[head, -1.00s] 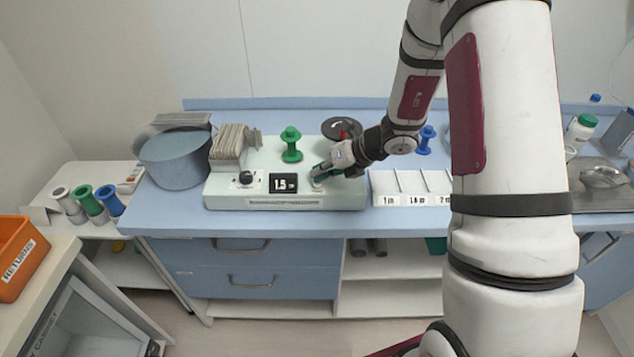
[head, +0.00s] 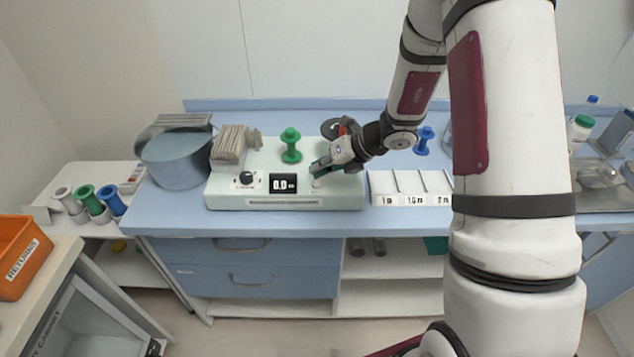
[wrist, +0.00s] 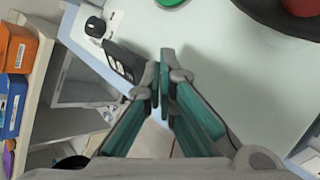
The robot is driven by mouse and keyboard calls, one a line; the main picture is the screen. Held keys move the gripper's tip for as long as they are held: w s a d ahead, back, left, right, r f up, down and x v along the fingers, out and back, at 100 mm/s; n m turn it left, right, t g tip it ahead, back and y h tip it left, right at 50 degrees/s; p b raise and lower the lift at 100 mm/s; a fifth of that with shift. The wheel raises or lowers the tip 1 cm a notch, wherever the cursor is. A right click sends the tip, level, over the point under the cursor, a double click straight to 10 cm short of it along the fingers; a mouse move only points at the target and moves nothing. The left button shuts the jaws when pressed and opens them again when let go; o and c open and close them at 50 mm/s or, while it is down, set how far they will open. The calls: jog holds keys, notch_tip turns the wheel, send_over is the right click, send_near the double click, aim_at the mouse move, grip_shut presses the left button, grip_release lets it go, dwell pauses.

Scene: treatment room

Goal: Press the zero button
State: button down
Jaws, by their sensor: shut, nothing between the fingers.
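The pale green machine (head: 225,198) stands on the blue bench. Its black display (head: 283,184) reads 0.0 and also shows in the wrist view (wrist: 122,62). A small pale round button (head: 317,184), apparently the zero button, sits on the machine top to the right of the display. My gripper (head: 316,169) is shut and empty, its fingertips just above and behind this button in the head view. A small gap seems to show between them. In the wrist view my gripper (wrist: 161,72) has its teal fingers together, and I cannot make out the button there.
A black knob (head: 246,177) is left of the display. A green spool (head: 291,147) and a stack of beige cards (head: 232,143) stand on the machine. A white labelled tray (head: 410,199) lies to the right. A blue-grey drum (head: 176,160) stands left.

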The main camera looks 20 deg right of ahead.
aim_at(318, 181)
jog(key=shift+r+p, duration=1.1)
jog(key=shift+r, duration=1.4)
jog(key=s+a+r+n+g, duration=0.1)
jog(key=s+a+r+n, duration=0.2)
jog(key=s+r+n, duration=0.5)
jog(key=s+a+r+n+g, duration=0.1)
jog(key=s+a+r+n, duration=0.4)
jog(key=r+n, duration=0.4)
jog(key=s+d+r+n+h, duration=0.3)
jog(key=s+n, duration=0.6)
jog(key=s+d+r+n+t+h, duration=0.1)
jog(key=s+d+r+n+h, duration=0.2)
jog(key=s+n, duration=0.6)
jog(key=shift+s+d+r+h, duration=0.4)
jog(key=shift+s+d, duration=0.15)
jog(key=shift+d, duration=0.1)
jog(key=c, duration=2.4)
grip_release()
